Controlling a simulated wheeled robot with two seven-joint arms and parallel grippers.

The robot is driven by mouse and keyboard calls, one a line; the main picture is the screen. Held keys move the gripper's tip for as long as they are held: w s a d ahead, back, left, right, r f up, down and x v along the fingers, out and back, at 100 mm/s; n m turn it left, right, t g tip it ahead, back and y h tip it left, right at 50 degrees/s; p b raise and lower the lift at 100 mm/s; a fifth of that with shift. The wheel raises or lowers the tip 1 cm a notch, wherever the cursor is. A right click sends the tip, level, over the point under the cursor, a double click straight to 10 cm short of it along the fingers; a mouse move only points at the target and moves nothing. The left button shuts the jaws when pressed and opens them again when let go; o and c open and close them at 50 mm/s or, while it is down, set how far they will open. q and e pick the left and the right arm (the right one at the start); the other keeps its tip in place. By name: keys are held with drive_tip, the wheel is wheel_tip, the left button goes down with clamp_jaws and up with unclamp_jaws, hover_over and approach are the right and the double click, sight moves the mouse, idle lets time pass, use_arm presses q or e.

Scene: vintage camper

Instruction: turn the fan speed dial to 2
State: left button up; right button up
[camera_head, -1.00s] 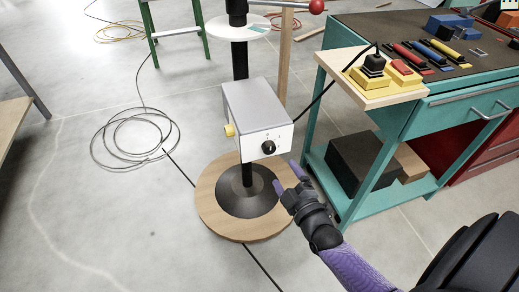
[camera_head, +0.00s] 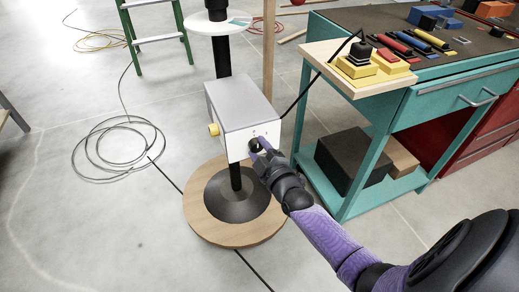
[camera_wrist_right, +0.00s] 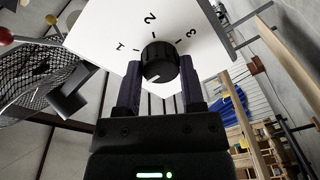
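The fan speed dial (camera_wrist_right: 160,62) is a black round knob on the white front of a grey-topped control box (camera_head: 241,90). In the wrist view the numbers 1, 2 and 3 are printed around it. A small white mark sits on the knob's lower side in that view, away from the 2. My right gripper (camera_head: 259,145) is at the dial. In the wrist view its two fingers (camera_wrist_right: 161,75) stand on either side of the knob, apart; whether they touch it I cannot tell. My left gripper is out of view.
The box is on a black post with a round wooden base (camera_head: 256,232). A yellow knob (camera_head: 213,130) is on the box's left side. A teal workbench (camera_head: 425,105) with tools stands at the right.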

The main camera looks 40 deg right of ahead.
clamp_jaws()
